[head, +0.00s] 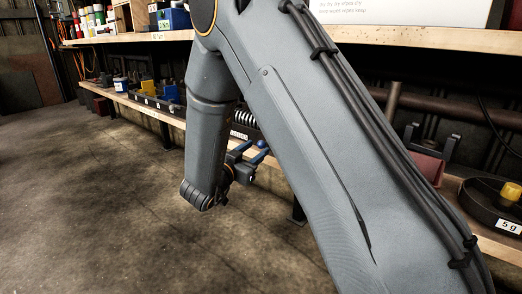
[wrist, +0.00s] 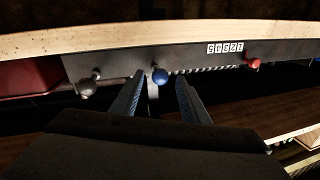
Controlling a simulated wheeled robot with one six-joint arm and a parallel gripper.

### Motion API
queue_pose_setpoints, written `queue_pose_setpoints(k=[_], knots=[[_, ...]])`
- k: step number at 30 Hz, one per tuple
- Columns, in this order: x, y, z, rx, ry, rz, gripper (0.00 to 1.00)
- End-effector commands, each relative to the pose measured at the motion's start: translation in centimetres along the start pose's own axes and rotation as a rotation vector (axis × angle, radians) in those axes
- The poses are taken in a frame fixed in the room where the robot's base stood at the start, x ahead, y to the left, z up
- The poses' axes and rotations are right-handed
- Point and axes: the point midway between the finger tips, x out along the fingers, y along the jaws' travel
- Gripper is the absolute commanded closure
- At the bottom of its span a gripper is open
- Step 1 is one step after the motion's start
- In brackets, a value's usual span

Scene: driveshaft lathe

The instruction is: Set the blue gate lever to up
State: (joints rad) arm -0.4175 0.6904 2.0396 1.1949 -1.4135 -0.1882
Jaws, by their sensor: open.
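The blue gate lever shows in the wrist view as a round blue knob (wrist: 160,76) in front of a dark metal panel. My gripper (wrist: 159,87) is open, with one finger on each side of the knob as seen from the wrist. I cannot tell whether the knob is between the fingertips or just beyond them. In the head view the blue knob (head: 262,144) is small, close to my gripper (head: 250,158), which is partly hidden by my arm. The lever's shaft is mostly hidden, so its up or down position is unclear.
In the wrist view a grey knob (wrist: 86,88) is left of the blue one, and a red knob (wrist: 252,64) is right, near a lettered label (wrist: 225,48). A wooden shelf edge (wrist: 100,39) runs above. Floor (head: 110,210) is clear at left.

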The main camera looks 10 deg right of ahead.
Motion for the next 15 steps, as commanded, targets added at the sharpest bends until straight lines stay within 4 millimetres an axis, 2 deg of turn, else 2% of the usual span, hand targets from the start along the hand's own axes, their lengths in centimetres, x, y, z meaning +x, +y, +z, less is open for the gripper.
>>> queue_pose_setpoints(k=[1, 6, 15], knots=[[1.0, 0.1, 0.2, 0.001, 0.0, 0.003, 0.59], [3.3, 0.0, 0.2, 0.002, 0.0, 0.001, 0.59], [4.6, 0.0, 0.0, -0.001, -0.001, -0.001, 0.59]])
